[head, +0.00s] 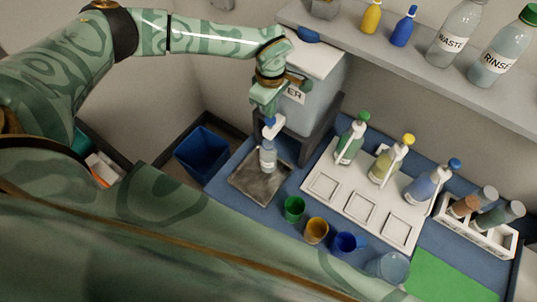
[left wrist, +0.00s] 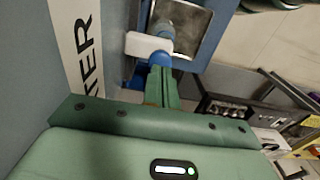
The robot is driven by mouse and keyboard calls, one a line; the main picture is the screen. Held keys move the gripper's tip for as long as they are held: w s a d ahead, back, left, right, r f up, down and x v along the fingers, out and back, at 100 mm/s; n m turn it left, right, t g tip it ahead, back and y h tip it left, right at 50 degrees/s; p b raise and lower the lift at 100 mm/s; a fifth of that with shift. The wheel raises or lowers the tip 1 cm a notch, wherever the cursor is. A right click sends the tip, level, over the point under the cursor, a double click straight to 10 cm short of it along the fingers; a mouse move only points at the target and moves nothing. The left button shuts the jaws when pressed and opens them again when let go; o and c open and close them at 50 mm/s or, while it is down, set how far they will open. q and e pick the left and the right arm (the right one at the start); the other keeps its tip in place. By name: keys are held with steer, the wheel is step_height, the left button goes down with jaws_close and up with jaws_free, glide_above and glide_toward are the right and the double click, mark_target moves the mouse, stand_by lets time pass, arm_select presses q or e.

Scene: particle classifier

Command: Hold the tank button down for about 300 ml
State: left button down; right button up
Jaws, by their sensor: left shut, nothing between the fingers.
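The tank (head: 318,85) is a grey-blue box with a white lid and a label ending in "ER". Its white tap (left wrist: 148,44) has a blue button (left wrist: 160,59); in the head view the tap (head: 272,131) sits low on the tank's front. My left gripper (head: 268,112) points down at the tap, shut and empty. In the left wrist view its fingertips (left wrist: 160,72) are at the blue button; I cannot tell how far it is pressed. A clear bottle (head: 268,157) stands under the tap on a grey drip tray (head: 250,186). Its water level is unclear. My right gripper is out of view.
A white rack (head: 340,210) with several wash bottles stands right of the tray. Green (head: 293,208), orange (head: 316,230) and blue (head: 344,243) cups stand in front. A blue bin (head: 203,152) is at left. A shelf (head: 430,72) with bottles runs above.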

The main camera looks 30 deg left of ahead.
arm_select(q)
steer(key=shift+f, duration=0.2)
steer(key=shift+f+b, duration=0.9)
steer(key=shift+f, duration=0.3)
stand_by(6.6)
